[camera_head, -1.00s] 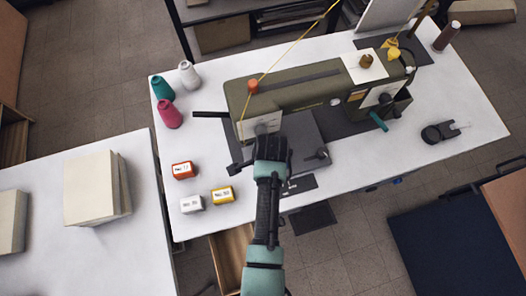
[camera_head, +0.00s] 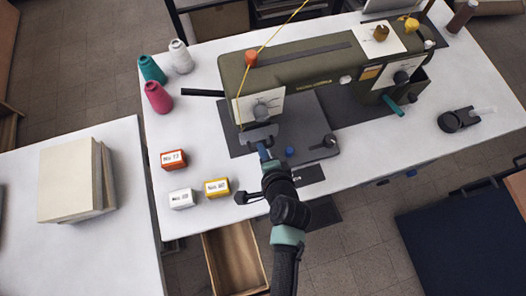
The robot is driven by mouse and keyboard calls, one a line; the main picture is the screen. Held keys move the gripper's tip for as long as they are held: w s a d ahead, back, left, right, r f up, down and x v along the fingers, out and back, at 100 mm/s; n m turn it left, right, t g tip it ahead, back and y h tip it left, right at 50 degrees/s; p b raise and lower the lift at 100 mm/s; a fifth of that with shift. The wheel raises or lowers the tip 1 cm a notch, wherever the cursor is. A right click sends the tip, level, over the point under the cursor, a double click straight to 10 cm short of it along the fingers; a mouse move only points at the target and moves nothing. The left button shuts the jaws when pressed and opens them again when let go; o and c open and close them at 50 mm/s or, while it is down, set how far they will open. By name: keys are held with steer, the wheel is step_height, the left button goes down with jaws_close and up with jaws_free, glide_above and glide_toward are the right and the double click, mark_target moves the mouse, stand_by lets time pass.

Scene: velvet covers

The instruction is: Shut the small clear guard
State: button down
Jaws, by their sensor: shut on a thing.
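The olive sewing machine (camera_head: 300,68) stands on the white table, its white end plate (camera_head: 273,103) facing me. A small greyish, see-through-looking piece (camera_head: 259,134) sits just below that plate, at the needle area; I take it to be the clear guard. My gripper (camera_head: 263,150) reaches up from below to this piece and is shut on its lower edge. The jaws are small here, and the exact grip is hard to make out. The needle is hidden.
Thread cones (camera_head: 158,97) stand at the left of the machine, with small labelled boxes (camera_head: 217,187) at the front left. A black device (camera_head: 455,120) lies at the right. An open drawer (camera_head: 233,258) juts out below the front edge.

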steer(key=shift+f+t+b, duration=0.2)
steer(key=shift+t+b, duration=0.2)
steer(key=shift+b, duration=0.3)
steer(key=c, duration=0.9)
jaws_free()
steer(key=shift+w, duration=0.1)
steer(key=v, duration=1.3)
